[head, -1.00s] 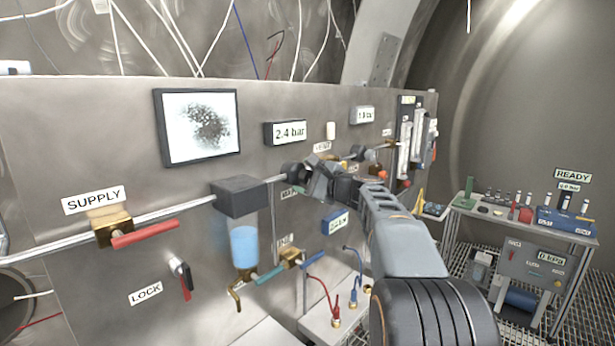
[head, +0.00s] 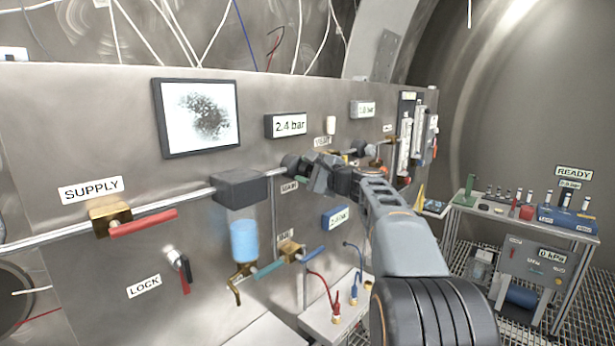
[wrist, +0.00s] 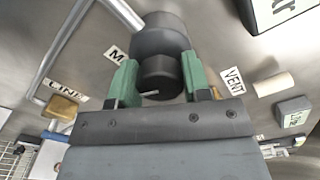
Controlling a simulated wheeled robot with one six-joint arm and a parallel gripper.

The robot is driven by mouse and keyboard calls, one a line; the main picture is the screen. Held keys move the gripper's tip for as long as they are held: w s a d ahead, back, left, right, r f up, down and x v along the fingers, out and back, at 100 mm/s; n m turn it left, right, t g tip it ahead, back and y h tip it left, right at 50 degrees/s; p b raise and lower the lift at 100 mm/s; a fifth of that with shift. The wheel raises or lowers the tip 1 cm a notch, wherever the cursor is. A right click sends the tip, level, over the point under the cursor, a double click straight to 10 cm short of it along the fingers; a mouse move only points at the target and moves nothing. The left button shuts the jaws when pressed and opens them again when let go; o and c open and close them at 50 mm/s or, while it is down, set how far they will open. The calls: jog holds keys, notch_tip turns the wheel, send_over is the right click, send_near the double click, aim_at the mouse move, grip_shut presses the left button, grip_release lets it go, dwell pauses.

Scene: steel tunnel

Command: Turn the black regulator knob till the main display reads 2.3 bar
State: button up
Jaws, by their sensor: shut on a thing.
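The black regulator knob (wrist: 160,77) shows in the wrist view between the two green fingertips of my gripper (wrist: 160,82). Both fingers touch its sides, and a light pointer line shows on its face. The dark regulator body (wrist: 160,35) is behind it on the pipe. In the head view my gripper (head: 309,172) is at the regulator, and my gripper's own bulk hides most of the knob. The main display (head: 289,125) on the panel reads 2.4 bar.
A red-handled supply valve (head: 143,222) and a lock lever (head: 181,271) are on the panel at left. A blue-filled bowl (head: 244,241) hangs below the pipe. Flow tubes (head: 405,138) are at right. A bench (head: 530,226) stands farther right.

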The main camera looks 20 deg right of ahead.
jog(key=o, duration=0.9)
jog(key=shift+s, duration=0.15)
jog(key=shift+s+d+f, duration=0.1)
jog(key=shift+s+d, duration=0.15)
jog(key=shift+s, duration=0.05)
jog(key=b+v, duration=0.3)
jog(key=v, duration=1)
jog(key=shift+a, duration=0.15)
